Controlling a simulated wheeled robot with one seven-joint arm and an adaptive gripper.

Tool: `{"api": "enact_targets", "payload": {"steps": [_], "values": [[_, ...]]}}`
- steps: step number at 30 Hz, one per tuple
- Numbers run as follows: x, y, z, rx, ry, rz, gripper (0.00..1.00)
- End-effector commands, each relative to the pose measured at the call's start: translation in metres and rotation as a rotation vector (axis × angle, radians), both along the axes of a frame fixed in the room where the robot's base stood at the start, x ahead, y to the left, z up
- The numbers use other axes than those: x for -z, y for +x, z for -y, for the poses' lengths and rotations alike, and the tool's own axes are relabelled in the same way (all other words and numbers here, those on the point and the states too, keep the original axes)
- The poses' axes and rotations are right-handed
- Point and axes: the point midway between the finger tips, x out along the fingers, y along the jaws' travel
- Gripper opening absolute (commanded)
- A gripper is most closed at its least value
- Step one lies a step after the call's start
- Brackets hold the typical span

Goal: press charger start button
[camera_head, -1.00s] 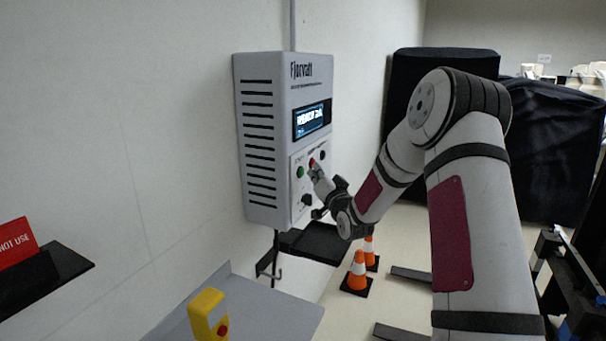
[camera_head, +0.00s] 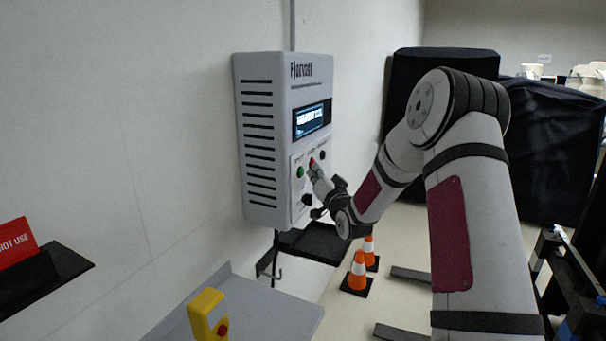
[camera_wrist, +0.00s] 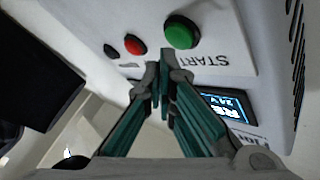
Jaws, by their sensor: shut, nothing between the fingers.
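The charger (camera_head: 262,140) is a light grey box on the wall, with a lit display (camera_head: 312,119) and a row of controls below it. Its green start button (camera_head: 300,172) shows at the left of that row. In the wrist view the start button (camera_wrist: 181,32) is large, beside the label START, and the picture is upside down. A red button (camera_wrist: 134,44) sits beside it. My gripper (camera_head: 315,171) is shut and empty, close to the panel near the red button. In the wrist view the fingertips (camera_wrist: 162,70) are near both buttons; I cannot tell whether they touch the panel.
A black shelf (camera_head: 318,243) is under the charger. Orange cones (camera_head: 357,272) stand on the floor. A grey surface with a yellow post (camera_head: 206,315) is in front. A red sign (camera_head: 15,243) stands at left. Black covered carts (camera_head: 440,110) stand behind my arm.

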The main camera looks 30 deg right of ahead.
Motion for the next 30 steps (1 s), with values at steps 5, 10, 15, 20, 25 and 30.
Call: {"api": "enact_targets", "payload": {"steps": [5, 10, 15, 20, 25, 30], "values": [[0.0001, 0.0045, -0.0034, 0.000, 0.000, 0.000, 0.00], [-0.0001, 0.0045, -0.0033, 0.001, 0.000, -0.001, 0.00], [-0.0002, 0.0046, -0.0035, 0.000, 0.000, 0.000, 0.00], [-0.0001, 0.0056, -0.0043, 0.000, 0.000, 0.000, 0.00], [0.0000, 0.0071, -0.0054, 0.000, 0.000, 0.000, 0.00], [0.0000, 0.0086, -0.0067, 0.000, 0.000, 0.000, 0.00]]}}
